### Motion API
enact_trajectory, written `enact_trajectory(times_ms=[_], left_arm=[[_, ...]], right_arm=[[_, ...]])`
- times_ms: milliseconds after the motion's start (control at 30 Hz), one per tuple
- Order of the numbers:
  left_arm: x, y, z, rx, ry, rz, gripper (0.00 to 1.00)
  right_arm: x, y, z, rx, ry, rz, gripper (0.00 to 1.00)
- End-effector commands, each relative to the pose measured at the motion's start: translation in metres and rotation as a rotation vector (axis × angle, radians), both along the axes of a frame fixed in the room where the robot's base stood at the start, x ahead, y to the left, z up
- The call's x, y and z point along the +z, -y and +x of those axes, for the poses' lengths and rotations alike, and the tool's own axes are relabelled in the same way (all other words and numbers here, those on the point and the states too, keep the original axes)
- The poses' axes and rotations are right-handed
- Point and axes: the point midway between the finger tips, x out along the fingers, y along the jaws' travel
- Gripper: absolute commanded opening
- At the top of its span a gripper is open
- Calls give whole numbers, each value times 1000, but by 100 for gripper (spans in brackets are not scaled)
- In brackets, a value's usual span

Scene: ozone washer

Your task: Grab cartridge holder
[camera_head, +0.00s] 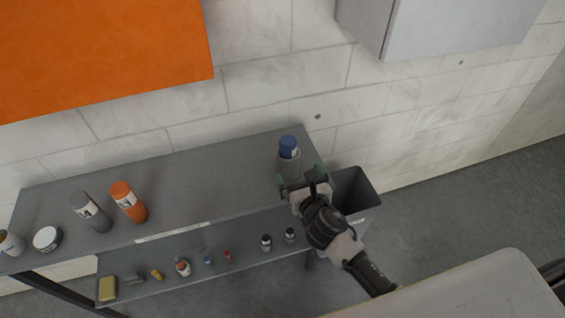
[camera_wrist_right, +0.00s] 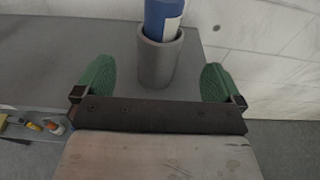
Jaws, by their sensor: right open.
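The cartridge holder (camera_wrist_right: 158,62) is a grey cup with a blue and white cartridge (camera_wrist_right: 163,18) standing in it. In the head view the holder (camera_head: 288,163) stands at the right end of the grey shelf top, with the blue-capped cartridge (camera_head: 289,147) showing above its rim. My right gripper (camera_wrist_right: 158,84) is open, with green finger pads to the left and right of the holder and not touching it. In the head view my right gripper (camera_head: 303,182) is just in front of the holder and hides its lower part. My left gripper is not in view.
The shelf top (camera_head: 200,185) also carries a grey bottle (camera_head: 91,212) and an orange bottle (camera_head: 128,202) at the left. Several small items lie on the lower shelf (camera_head: 220,240). A dark bin (camera_head: 357,190) stands right of the shelf. A tiled wall (camera_head: 265,75) rises behind.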

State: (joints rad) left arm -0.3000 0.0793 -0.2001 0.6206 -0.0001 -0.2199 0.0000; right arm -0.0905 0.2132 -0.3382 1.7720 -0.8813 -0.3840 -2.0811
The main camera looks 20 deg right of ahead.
Motion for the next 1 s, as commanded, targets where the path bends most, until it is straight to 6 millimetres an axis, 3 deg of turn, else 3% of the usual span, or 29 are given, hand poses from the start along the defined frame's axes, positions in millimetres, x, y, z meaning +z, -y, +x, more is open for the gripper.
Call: enact_trajectory(times_ms=[133,367,700,1000], left_arm=[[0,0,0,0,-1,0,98],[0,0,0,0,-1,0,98],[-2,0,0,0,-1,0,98],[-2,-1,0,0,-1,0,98]], right_arm=[[-4,-1,26,-2,0,6,98],[-8,-2,44,-1,-1,7,98],[-17,-3,88,-1,-3,9,98],[-18,-3,92,0,-3,8,98]])
